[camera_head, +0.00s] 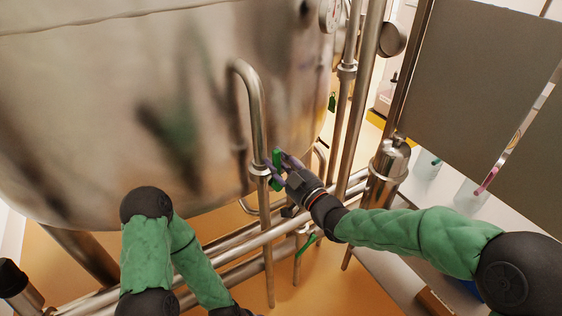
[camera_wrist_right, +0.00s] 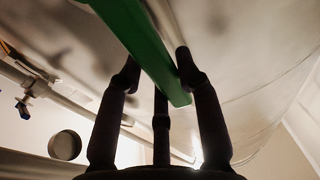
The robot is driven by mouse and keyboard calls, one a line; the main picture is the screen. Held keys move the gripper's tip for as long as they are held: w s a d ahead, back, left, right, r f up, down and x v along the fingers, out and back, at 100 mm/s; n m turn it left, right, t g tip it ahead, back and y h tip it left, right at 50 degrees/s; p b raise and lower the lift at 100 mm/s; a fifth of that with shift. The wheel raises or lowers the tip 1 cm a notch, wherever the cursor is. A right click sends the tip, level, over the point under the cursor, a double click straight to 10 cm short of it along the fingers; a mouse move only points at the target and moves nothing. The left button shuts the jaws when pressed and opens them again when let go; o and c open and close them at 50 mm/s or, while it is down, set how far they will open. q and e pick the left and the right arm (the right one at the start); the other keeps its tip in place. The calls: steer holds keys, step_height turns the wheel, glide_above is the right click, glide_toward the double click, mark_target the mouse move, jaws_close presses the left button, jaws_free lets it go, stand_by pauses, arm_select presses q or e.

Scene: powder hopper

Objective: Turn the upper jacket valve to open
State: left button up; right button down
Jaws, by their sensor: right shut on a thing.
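The upper jacket valve has a green handle (camera_head: 277,169) that stands roughly upright on the bent steel pipe beside the tank. My right gripper (camera_head: 285,164) is at this handle, with its fingers around it. In the right wrist view the green handle (camera_wrist_right: 143,45) runs between the dark fingers of the gripper (camera_wrist_right: 158,78), which are shut on it. The valve body is partly hidden behind the gripper. My left arm bends down at the lower left of the head view, and its gripper is out of the picture.
The large steel tank (camera_head: 110,100) fills the upper left. A lower green handle (camera_head: 306,246) sits on the pipes below. Vertical pipes (camera_head: 362,90) and a steel canister (camera_head: 390,160) stand to the right, near a white table (camera_head: 400,275) and a grey panel (camera_head: 490,70).

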steer(key=c, duration=0.9)
jaws_free()
steer(key=shift+s+a+f, duration=0.2)
steer(key=shift+s+a, duration=0.1)
steer(key=shift+a, duration=0.2)
steer(key=shift+r+n, duration=0.2)
steer(key=shift+n, duration=0.1)
steer(key=shift+r, duration=0.1)
steer(key=v, duration=1.2)
steer(key=shift+w+d+f, duration=0.25)
steer(key=shift+d+f, duration=0.05)
steer(key=shift+d, duration=0.05)
